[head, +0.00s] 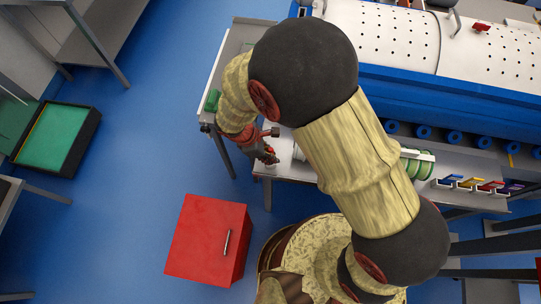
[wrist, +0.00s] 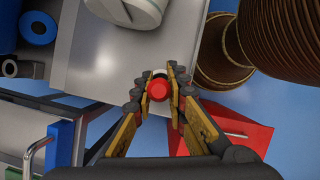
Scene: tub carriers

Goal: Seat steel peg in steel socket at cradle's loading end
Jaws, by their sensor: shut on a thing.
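My gripper (wrist: 159,90) is shut on a small piece with a round red top (wrist: 158,88), with a pale band under it. I cannot tell from the view whether this is the steel peg. In the head view my gripper (head: 268,156) is at the front left corner of a grey bench (head: 284,173). The held piece is over or close to the bench edge; its height is unclear. A grey metal piece with a round hole (wrist: 22,69) lies at the left in the wrist view; I cannot tell if it is the socket.
A large white cylinder (wrist: 128,9) lies on the bench beside my gripper. Green discs (head: 420,167) and coloured tabs (head: 490,186) are farther right. Blue rollers (head: 424,132) line the machine behind. A red cabinet (head: 206,240) stands in front; the blue floor left is open.

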